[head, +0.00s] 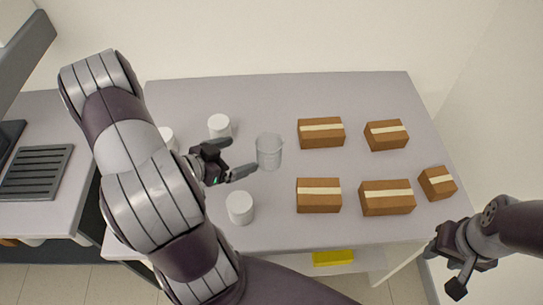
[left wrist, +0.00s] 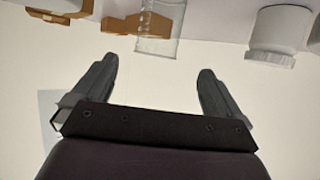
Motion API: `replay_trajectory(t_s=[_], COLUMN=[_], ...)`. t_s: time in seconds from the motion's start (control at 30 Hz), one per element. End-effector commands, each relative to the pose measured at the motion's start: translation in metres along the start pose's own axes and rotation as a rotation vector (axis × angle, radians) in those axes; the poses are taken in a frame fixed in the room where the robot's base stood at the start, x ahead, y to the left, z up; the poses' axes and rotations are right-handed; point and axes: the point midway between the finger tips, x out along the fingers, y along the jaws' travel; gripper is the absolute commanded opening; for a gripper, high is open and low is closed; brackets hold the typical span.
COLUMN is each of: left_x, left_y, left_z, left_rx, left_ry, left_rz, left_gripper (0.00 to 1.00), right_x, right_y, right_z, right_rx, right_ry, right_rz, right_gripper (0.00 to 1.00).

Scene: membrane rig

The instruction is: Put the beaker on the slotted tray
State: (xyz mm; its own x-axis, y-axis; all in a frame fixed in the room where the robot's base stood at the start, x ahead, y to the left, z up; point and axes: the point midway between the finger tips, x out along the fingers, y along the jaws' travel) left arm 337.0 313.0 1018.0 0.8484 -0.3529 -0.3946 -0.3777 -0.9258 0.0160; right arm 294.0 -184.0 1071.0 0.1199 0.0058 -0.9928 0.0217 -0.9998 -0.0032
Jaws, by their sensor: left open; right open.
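The clear glass beaker (head: 269,152) stands upright on the grey table, left of the cardboard boxes. In the left wrist view the beaker (left wrist: 160,32) shows ahead of the fingers, cut off by the top edge. My left gripper (head: 241,158) is open and empty, with its fingertips just left of the beaker and apart from it. Its two fingers (left wrist: 158,82) show spread in the left wrist view. The dark slotted tray (head: 36,172) lies on the side counter at the far left, with nothing on it. My right gripper (head: 449,266) is open and empty, beyond the table's front right corner.
White jars stand near the left gripper, one behind (head: 220,126), one in front (head: 240,208), and one partly hidden by my arm (head: 168,138). Several cardboard boxes (head: 321,133) fill the table's right half. A yellow object (head: 333,258) sits below the front edge.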

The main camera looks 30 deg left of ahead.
Motion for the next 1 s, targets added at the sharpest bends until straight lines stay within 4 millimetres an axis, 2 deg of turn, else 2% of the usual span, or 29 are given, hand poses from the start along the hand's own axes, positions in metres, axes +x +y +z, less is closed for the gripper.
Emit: replay_trajectory(t_s=[0.23,0.47,0.63,0.73,0.93,0.97,1.0], left_x=[0.05,0.081,0.112,0.122,0.123,0.123,0.123], left_y=[0.005,0.005,0.007,0.007,0.006,0.006,0.006], left_z=[-0.003,-0.006,-0.009,-0.009,-0.008,-0.008,-0.008], left_rx=[-0.002,0.0,-0.001,-0.001,-0.002,-0.002,-0.002], left_ry=[0.016,0.015,0.014,0.015,0.014,0.015,0.015], left_rz=[0.016,0.013,0.012,0.009,0.007,0.007,0.007], left_gripper=[1.0,1.0,1.0,1.0,1.0,0.94,0.8], right_x=[-0.004,-0.011,-0.018,-0.019,-0.018,-0.018,-0.018], right_y=[0.0,0.0,0.0,0.0,0.0,0.0,0.0], right_z=[-0.001,-0.001,-0.002,-0.002,-0.002,-0.002,-0.002], right_rx=[0.0,0.0,0.0,0.0,0.0,0.0,0.0], right_ry=[0.0,0.0,0.0,0.0,0.0,0.0,0.0], right_rz=[0.0,0.0,0.0,0.0,0.0,0.0,0.0], right_gripper=[0.43,0.43,0.43,0.43,0.43,0.43,0.43])
